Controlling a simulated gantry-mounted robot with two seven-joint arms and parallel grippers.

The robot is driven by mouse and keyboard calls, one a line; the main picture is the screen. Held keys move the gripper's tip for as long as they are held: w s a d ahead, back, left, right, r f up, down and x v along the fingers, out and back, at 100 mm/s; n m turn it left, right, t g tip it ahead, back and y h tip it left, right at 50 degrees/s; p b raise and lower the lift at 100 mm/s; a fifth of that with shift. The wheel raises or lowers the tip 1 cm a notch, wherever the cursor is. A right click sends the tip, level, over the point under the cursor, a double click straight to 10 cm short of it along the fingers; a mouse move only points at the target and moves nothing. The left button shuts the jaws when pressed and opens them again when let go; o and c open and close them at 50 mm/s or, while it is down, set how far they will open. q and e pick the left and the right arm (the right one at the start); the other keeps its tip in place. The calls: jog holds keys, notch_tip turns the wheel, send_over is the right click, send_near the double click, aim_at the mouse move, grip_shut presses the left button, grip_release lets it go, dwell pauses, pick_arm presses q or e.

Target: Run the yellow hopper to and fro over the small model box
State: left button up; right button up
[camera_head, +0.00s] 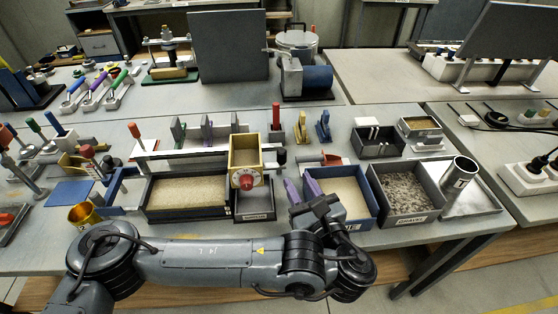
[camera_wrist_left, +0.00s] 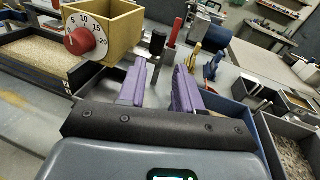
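The yellow hopper (camera_head: 246,156), an open-topped box with a red dial on its front, sits on a dark stand to the right of a dark box filled with sand (camera_head: 150,205), probably the model box. The hopper also shows at top left in the left wrist view (camera_wrist_left: 118,32). My left gripper (camera_head: 300,188) is low, just right of the hopper and apart from its body. Its purple fingers are open in the left wrist view (camera_wrist_left: 160,75). A black upright handle (camera_wrist_left: 157,43) shows beyond and between the fingertips. My right gripper is not in view.
A blue-rimmed sand tray (camera_head: 368,212) stands right of my left gripper, and a gravel tray (camera_head: 437,203) beyond it. Upright tools, including a red-handled one (camera_head: 276,118), stand behind the hopper. My left arm crosses the table's front edge.

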aim_at(284, 157)
pick_arm(q)
jog(key=shift+m+t+y, duration=0.3)
jog(key=b+x, duration=0.1)
jog(key=x, duration=0.3)
jog(key=b+x, duration=0.1)
jog(key=x, duration=0.2)
jog(key=b+x, duration=0.2)
jog(key=x, duration=0.2)
jog(key=shift+w+a+r, duration=0.25)
jog(key=shift+a+r, duration=0.1)
jog(key=shift+c, duration=0.4)
grip_shut()
